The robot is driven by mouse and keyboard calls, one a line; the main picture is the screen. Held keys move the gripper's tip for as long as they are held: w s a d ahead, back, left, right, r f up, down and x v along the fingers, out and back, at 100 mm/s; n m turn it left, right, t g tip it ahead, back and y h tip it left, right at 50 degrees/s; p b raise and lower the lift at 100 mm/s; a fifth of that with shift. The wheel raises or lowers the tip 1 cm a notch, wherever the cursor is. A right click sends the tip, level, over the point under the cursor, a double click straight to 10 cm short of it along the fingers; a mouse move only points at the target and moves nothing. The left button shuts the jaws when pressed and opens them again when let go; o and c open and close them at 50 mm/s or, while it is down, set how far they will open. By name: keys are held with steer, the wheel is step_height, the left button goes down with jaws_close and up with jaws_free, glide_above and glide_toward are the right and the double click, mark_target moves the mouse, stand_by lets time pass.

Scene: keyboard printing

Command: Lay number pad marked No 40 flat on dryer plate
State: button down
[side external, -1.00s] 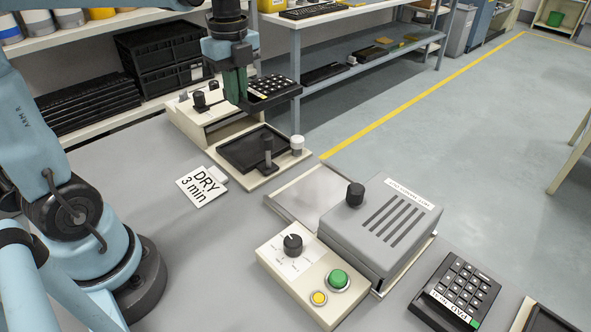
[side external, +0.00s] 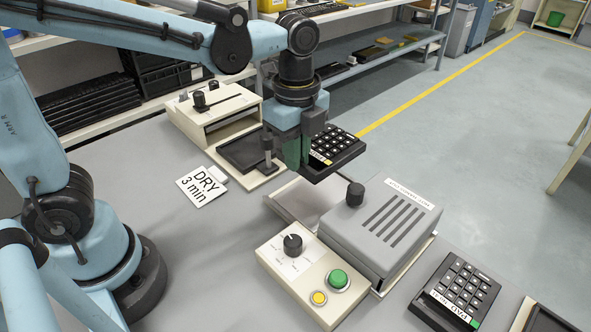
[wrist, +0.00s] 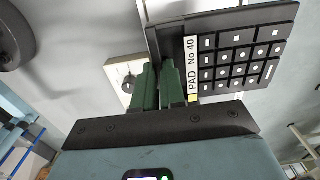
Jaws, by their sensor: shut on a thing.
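My gripper (side external: 304,152) is shut on a black number pad (side external: 336,152) by its edge. The pad is held in the air above the near end of the printing station and the dryer plate. In the wrist view the pad (wrist: 238,55) shows its label "PAD No 40" beside the green fingers of my gripper (wrist: 158,88). The dryer plate (side external: 290,203) is a pale flat plate at the left of the grey dryer hood (side external: 380,222). The held pad and gripper hide a little of its far end.
A control box (side external: 300,275) with a dial, a green button and a yellow button stands in front of the hood. Another number pad (side external: 457,292) lies at the lower right. A "DRY 3 min" card (side external: 203,186) lies on the table. The printer (side external: 212,112) stands behind with a dark tray (side external: 238,152).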

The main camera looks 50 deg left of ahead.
steer(key=shift+f, duration=5)
steer(key=shift+f, duration=0.4)
steer(key=c, duration=1.1)
jaws_free()
steer(key=shift+r, duration=0.1)
steer(key=shift+r, duration=3.4)
steer(key=s+a+r+n+t, duration=0.1)
steer(key=a+n+t, duration=0.1)
steer(key=n, duration=0.4)
steer(key=s+a+r+n+t, duration=0.1)
steer(key=a+r+n+t, duration=0.1)
steer(key=n, duration=0.4)
steer(key=s+a+r+n+t, duration=0.1)
steer(key=s+a+n+t, duration=0.1)
steer(key=n, duration=0.4)
steer(key=shift+a+r+t, duration=0.15)
steer(key=shift+a+t, duration=0.15)
steer(key=shift+a, duration=0.35)
steer(key=shift+a+r+t, duration=0.15)
steer(key=shift+a+t, duration=0.15)
steer(key=shift+a, duration=0.35)
